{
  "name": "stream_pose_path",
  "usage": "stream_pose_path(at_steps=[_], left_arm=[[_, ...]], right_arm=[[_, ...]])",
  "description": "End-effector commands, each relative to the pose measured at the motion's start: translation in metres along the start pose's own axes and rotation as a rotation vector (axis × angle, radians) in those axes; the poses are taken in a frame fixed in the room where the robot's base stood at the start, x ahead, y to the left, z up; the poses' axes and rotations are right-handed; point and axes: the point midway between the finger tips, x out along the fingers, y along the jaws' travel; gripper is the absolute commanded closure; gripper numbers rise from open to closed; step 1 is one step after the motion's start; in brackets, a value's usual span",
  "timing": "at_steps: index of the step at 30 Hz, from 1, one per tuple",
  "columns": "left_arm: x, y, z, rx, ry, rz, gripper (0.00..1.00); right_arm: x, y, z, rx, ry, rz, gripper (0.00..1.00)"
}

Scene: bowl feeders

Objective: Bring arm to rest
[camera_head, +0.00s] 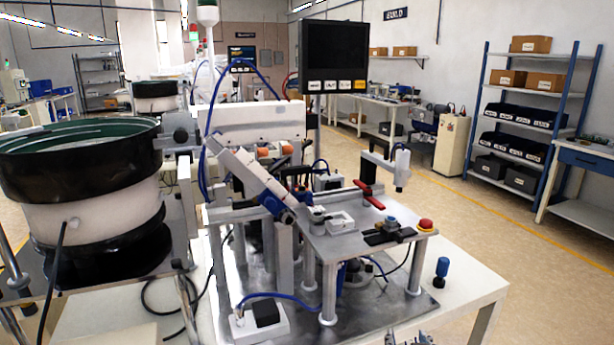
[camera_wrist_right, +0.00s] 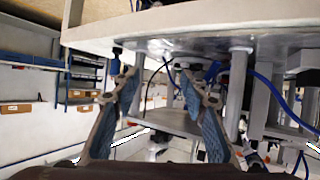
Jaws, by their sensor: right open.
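My right gripper (camera_head: 408,338) shows only in part at the bottom edge of the head view, low in front of the white machine table (camera_head: 468,292). In the right wrist view my right gripper (camera_wrist_right: 158,82) has its two blue-padded fingers spread apart, with nothing held between them. The wrist picture is turned over, with the machine and table edge (camera_wrist_right: 150,20) in the upper part. My left gripper is in neither view.
A black-rimmed bowl feeder (camera_head: 85,165) stands at the left. The assembly fixture (camera_head: 355,235) has a red button (camera_head: 425,225) at its corner. A blue-capped part (camera_head: 441,270) stands on the table. Shelves (camera_head: 525,125) line the right wall; open floor (camera_head: 560,290) lies at the right.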

Motion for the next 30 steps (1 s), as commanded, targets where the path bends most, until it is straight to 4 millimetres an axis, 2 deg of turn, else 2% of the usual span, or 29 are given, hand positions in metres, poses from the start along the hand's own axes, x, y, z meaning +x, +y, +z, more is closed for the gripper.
stream_pose_path(at_steps=[1, 3, 6, 9, 12, 20, 26, 30], left_arm=[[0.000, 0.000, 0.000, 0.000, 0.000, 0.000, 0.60], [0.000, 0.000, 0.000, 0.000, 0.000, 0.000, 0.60], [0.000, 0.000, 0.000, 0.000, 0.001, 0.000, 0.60], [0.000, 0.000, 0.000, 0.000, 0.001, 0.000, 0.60], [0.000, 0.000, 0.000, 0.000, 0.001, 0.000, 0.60], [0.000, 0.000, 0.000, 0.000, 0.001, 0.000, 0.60], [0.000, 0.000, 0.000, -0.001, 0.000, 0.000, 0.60], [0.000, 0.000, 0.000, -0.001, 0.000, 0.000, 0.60]], right_arm=[[-0.013, 0.005, 0.041, -0.024, -0.092, -0.012, 0.60], [-0.033, 0.009, 0.089, -0.054, -0.215, -0.038, 0.60], [-0.066, 0.013, 0.145, -0.096, -0.365, -0.078, 0.60], [-0.097, 0.016, 0.186, -0.132, -0.484, -0.117, 0.60], [-0.126, 0.018, 0.217, -0.164, -0.582, -0.154, 0.60], [-0.200, 0.023, 0.276, -0.239, -0.797, -0.249, 0.60], [-0.167, 0.015, 0.315, -0.241, -0.815, -0.250, 0.60], [-0.146, 0.011, 0.349, -0.244, -0.831, -0.251, 0.60]])
